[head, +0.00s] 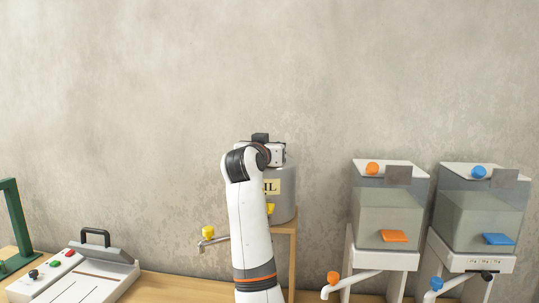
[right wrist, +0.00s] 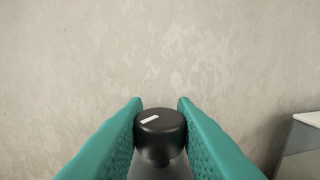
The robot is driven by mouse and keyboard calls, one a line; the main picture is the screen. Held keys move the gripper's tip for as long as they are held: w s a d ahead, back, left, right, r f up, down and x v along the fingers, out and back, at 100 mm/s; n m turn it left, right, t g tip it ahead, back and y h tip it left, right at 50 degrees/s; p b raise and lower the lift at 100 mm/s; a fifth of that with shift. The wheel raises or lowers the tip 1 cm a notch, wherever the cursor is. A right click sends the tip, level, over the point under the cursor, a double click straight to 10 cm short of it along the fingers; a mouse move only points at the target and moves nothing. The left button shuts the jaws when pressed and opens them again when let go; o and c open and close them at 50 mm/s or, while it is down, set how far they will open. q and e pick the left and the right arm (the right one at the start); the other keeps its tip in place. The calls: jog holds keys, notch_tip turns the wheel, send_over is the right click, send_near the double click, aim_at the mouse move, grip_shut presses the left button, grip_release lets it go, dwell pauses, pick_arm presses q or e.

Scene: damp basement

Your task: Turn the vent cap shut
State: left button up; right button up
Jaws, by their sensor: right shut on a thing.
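The vent cap (right wrist: 160,133) is a round black knob with a short white mark on its top, left of centre. The mark runs nearly crosswise between the fingers, tilted slightly. My right gripper (right wrist: 160,112) has its teal fingers on both sides of the cap, shut on it. The cap tops the grey drum (head: 286,193), whose label is partly covered by my arm. In the head view my right arm rises in front of the drum and hides the cap and fingertips. My left gripper is in neither view.
The drum stands on a wooden stand (head: 285,228), with a yellow-knobbed tap (head: 208,233) to its left. Two clear tanks with an orange lever (head: 395,236) and a blue lever (head: 498,239) stand right. A grey-white device (head: 98,268) and a green frame (head: 14,225) are left.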

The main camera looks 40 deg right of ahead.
jog(key=n+t+y, duration=0.2)
jog(key=t+y, duration=0.1)
jog(key=n+t+y+p, duration=0.1)
jog(key=n+t+y, duration=0.1)
jog(key=n+y, duration=0.1)
jog(key=shift+s+d+r+t, duration=0.1)
jog(key=shift+s+r+t, duration=0.1)
jog(key=shift+t, duration=0.2)
jog(key=n+t+y, duration=0.1)
jog(key=n+y, duration=0.1)
jog(key=y, duration=0.1)
jog(key=n+t+y, duration=0.1)
jog(key=n+y, duration=0.2)
jog(key=y, duration=0.1)
jog(key=shift+w, duration=0.15)
jog(key=shift+t, duration=0.3)
jog(key=o, duration=1)
jog(key=shift+f, duration=0.15)
